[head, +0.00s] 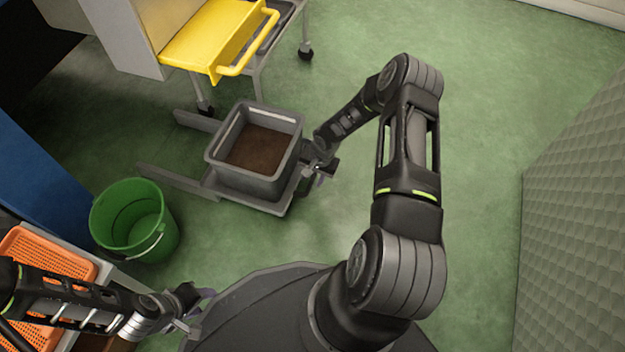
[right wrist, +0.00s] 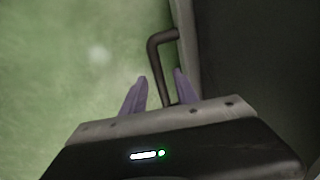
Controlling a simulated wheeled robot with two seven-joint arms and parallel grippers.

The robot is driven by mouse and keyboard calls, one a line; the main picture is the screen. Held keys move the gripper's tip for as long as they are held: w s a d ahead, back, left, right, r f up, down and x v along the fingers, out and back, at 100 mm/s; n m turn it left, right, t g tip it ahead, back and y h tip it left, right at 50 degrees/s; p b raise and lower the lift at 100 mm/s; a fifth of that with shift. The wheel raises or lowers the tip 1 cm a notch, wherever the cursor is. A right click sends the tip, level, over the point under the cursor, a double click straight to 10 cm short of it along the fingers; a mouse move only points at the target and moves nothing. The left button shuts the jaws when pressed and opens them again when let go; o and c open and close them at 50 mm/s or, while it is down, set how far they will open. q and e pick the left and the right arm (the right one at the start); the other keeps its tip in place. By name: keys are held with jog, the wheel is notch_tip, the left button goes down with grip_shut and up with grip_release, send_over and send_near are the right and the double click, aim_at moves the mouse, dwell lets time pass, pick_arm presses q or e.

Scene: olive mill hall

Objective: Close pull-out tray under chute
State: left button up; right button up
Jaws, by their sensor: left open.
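The pull-out tray (head: 268,207) is a grey slide low over the green floor, with two rails running off to the left. A grey bin (head: 238,184) with brown material (head: 257,150) inside sits on it. My right gripper (head: 318,173) is at the tray's right end. In the right wrist view, a dark bent handle (right wrist: 156,50) runs down between the purple fingers of my right gripper (right wrist: 160,88); they stand apart, with a gap visible on the left. I cannot tell whether they touch it. My left gripper (head: 193,312) is open and empty at lower left.
A yellow piece (head: 205,37) with a yellow bar handle is on a wheeled frame behind the tray. A green bucket (head: 133,222) stands left, near an orange crate (head: 52,256). A grey textured wall (head: 575,200) is at right. The floor right of the tray is clear.

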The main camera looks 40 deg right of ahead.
jog(key=shift+f, duration=0.2)
jog(key=shift+c, duration=0.2)
grip_shut()
dwell(1.2)
